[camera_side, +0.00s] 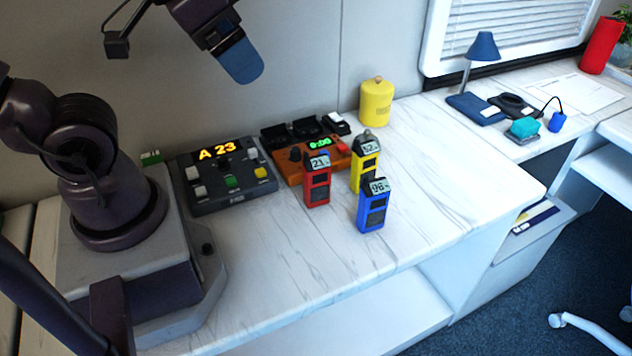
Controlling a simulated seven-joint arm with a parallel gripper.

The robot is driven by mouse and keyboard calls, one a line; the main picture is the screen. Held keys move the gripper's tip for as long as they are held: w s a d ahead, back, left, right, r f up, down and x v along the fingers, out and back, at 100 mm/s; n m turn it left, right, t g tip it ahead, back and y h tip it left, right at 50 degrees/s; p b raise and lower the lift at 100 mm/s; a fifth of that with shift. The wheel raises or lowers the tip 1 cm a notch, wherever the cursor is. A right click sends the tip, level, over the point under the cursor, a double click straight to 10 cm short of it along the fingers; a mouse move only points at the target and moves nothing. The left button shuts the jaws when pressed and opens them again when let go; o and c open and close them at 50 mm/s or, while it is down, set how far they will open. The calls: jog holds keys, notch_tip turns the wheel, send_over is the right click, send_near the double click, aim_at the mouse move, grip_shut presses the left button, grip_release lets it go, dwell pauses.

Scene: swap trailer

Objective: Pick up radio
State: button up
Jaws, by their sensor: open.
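Three small handheld units with lit displays stand upright on the white marbled counter (430,200). The red unit (317,190) shows 21, the yellow unit (363,178) shows 52, and the blue unit (371,212) shows 96. They look like radios; I cannot tell which one is meant. The blue one stands nearest the front edge, and the yellow one is partly hidden behind it. My gripper (240,62), with a blue fingertip, is high at the top of the view, up and left of the units. It is open, apart from them, and nothing shows in it.
A dark control box (222,174) reading A 23 and an orange box (306,158) reading 0:00 sit left of and behind the units. A yellow canister (376,102) stands at the wall. A blue lamp (480,50) is farther right. The counter right of the units is clear.

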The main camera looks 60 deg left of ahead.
jog(key=n+g+y, duration=0.5)
jog(key=n, duration=1.2)
send_near(318, 163)
jog(key=x, duration=0.5)
jog(key=shift+a+f, duration=0.15)
jog(key=shift+a, duration=0.3)
jog(key=shift+d+x, duration=0.15)
jog(key=shift+x, duration=1.2)
jog(key=shift+d+x, duration=0.2)
jog(key=shift+x, duration=1.15)
jog(key=shift+f, duration=0.15)
jog(key=shift+c, duration=0.2)
